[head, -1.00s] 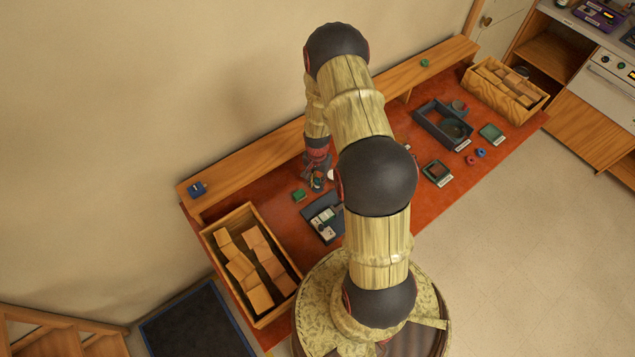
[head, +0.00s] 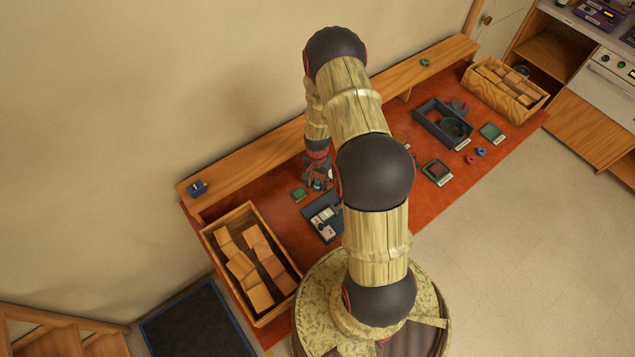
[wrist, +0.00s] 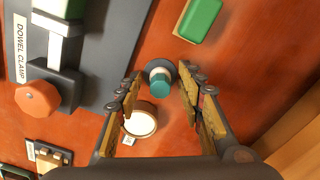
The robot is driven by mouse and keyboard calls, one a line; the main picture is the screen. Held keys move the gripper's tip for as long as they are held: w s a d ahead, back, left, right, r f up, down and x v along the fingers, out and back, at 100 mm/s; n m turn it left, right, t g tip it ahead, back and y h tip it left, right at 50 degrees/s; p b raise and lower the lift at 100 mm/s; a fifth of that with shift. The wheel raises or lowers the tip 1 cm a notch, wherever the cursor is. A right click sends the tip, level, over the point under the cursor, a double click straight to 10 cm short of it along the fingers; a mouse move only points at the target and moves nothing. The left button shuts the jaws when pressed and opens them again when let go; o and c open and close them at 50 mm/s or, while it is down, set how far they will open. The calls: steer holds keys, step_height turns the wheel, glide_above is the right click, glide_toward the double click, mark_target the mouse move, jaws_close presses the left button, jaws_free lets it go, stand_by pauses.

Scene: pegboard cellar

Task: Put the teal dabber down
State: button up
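The teal dabber (wrist: 159,82) stands on the red-brown bench top in the wrist view, with a teal end, a pale band and a dark grey base. It is between the tips of my gripper (wrist: 160,76), with a gap to each finger. My gripper is open and nothing is held in it.
The dowel clamp (wrist: 68,75) with its orange knob is at the left. A round white-topped pot (wrist: 141,120) stands close to the left finger. A green block (wrist: 200,17) lies beyond. A wooden crate of blocks (head: 212,236) stands at the bench's left end.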

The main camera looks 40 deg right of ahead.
steer(key=shift+w+r, duration=0.1)
steer(key=shift+r, duration=0.35)
step_height(320, 180, up, 11)
step_height(320, 180, up, 10)
steer(key=n+t, duration=0.1)
steer(key=n, duration=0.1)
glide_above(317, 181)
steer(key=w+a, duration=0.2)
steer(key=a, duration=0.1)
steer(key=s+a+r+n+t, duration=0.15)
steer(key=a+r+n, duration=0.4)
steer(key=r, duration=0.85)
steer(key=s+a+r+n+t, duration=0.3)
steer(key=s+a+r+n, duration=0.3)
steer(key=s+a+r, duration=0.8)
steer(key=s+r+b, duration=0.1)
steer(key=s+r, duration=0.2)
steer(key=s, duration=0.1)
steer(key=shift+s, duration=0.1)
